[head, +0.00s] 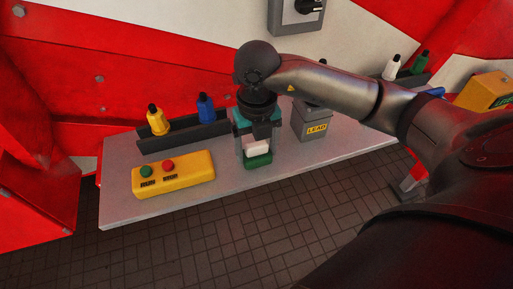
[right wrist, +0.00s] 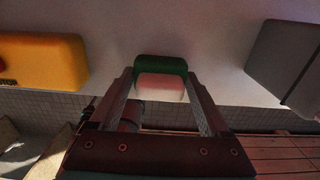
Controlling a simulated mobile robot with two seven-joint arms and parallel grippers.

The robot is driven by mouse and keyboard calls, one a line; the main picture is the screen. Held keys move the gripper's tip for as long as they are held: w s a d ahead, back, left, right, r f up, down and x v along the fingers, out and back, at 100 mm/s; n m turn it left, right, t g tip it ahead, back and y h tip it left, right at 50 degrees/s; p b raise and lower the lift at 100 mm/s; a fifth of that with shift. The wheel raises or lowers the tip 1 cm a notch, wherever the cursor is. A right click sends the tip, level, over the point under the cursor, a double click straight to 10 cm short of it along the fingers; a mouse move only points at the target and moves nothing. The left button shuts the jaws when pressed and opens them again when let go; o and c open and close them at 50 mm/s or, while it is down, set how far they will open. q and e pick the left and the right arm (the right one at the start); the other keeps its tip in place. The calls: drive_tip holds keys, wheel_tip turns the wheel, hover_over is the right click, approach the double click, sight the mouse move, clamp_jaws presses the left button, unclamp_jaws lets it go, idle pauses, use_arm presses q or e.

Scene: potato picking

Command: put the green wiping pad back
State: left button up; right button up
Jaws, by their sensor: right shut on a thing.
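The green wiping pad (head: 258,160) is at the front edge of the grey shelf, below my right gripper (head: 258,143). It has a green lower part and a pale block on top. In the right wrist view the green pad (right wrist: 160,65) and its pale block lie between the two fingers of my right gripper (right wrist: 160,82), which is shut on it. I cannot tell whether the pad touches the shelf or hangs just above it. My left gripper is not in view.
On the shelf (head: 125,208), a yellow button box (head: 190,172) stands left and a grey box marked LEAD (head: 312,122) right. A dark rack (head: 185,137) with yellow (head: 157,121) and blue (head: 205,107) bottles stands behind. More bottles and a yellow box (head: 485,92) are far right.

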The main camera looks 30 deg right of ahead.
sight(256, 144)
drive_tip(key=o, duration=1)
wheel_tip(256, 144, up, 12)
drive_tip(key=shift+r+p, duration=0.1)
drive_tip(key=shift+p, duration=0.55)
